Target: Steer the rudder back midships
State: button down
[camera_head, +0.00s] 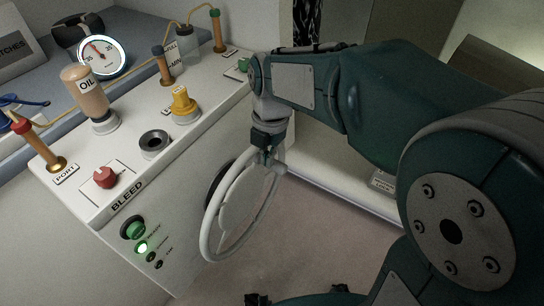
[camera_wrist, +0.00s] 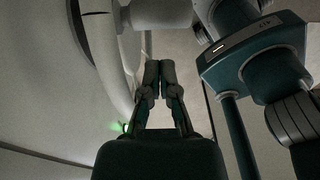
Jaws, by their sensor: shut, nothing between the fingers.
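The pale grey steering wheel (camera_head: 211,210) stands upright on the front face of the white console, its rim seen at a slant. A round dial (camera_head: 101,57) with 35 marks and a red needle sits at the back left; the needle seems to lean left of upright, but it is small. My gripper (camera_head: 266,154) is at the top of the wheel rim, pointing down; I cannot tell if it touches. In the wrist view my gripper (camera_wrist: 160,72) has its fingertips together with nothing between them. The curved rim (camera_wrist: 103,60) passes left of the fingers.
A green light (camera_head: 142,247) glows on the front. Floor (camera_head: 310,235) lies clear right of the wheel.

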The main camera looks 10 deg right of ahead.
jog(key=shift+w+d+f, duration=0.3)
jog(key=shift+w+f, duration=0.05)
jog(key=shift+f, duration=0.2)
jog(key=shift+w+d+f, duration=0.25)
jog(key=shift+w+f, duration=0.1)
jog(key=shift+f, duration=0.15)
jog(key=w+d+f+g, duration=0.1)
jog(key=w+d+f+g+y, duration=0.1)
jog(key=w, duration=0.1)
jog(key=shift+w+d+f+y, duration=0.15)
jog(key=shift+w+d+y, duration=0.05)
jog(key=shift+d+y, duration=0.15)
